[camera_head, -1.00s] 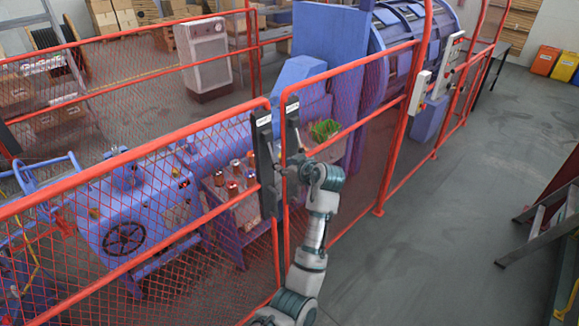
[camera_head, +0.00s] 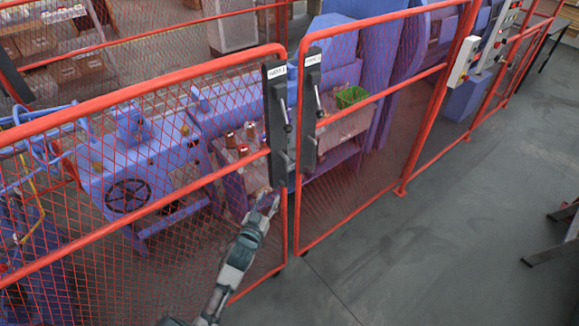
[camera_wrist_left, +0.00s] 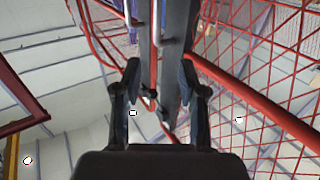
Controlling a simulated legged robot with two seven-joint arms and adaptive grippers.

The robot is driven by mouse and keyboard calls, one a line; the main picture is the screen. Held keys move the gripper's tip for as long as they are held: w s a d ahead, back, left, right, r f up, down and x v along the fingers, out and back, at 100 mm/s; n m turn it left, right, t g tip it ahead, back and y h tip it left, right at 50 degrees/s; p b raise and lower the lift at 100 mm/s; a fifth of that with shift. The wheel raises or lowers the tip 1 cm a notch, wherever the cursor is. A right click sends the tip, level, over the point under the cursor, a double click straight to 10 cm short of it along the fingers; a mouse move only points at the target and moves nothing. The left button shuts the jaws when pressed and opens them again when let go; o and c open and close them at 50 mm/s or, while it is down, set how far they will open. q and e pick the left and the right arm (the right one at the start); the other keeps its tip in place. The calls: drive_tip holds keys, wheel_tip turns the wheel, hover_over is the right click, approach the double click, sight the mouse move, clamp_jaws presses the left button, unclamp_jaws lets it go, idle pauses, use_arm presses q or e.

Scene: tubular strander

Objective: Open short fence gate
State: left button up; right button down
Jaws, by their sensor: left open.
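Two red mesh fence panels meet near the middle of the head view, the left panel (camera_head: 140,82) and the right panel (camera_head: 375,100). A narrow gap runs between their upright posts. Each bears a tall dark latch plate with a white label and a lever handle: the left plate (camera_head: 277,135) and the right plate (camera_head: 310,115). My left gripper (camera_head: 268,201) is just below the left plate, beside the left panel's post. In the wrist view it is open (camera_wrist_left: 157,75), with dark bars and handles beyond its fingers; contact cannot be told. My right gripper is not in view.
Behind the mesh stand a blue machine (camera_head: 135,170) and a table with reddish spools (camera_head: 235,145) and a green bin (camera_head: 350,96). Control boxes (camera_head: 464,60) hang farther along the fence. Grey floor (camera_head: 450,230) at the right is mostly clear.

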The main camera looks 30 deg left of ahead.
sight(286, 167)
use_arm(q)
drive_tip(key=w+a, duration=0.1)
drive_tip(key=w, duration=0.4)
drive_tip(key=w+a, duration=0.1)
drive_tip(key=w, duration=0.5)
drive_tip(key=w+a, duration=0.1)
drive_tip(key=w, duration=0.5)
drive_tip(key=shift+d, duration=0.1)
clamp_jaws()
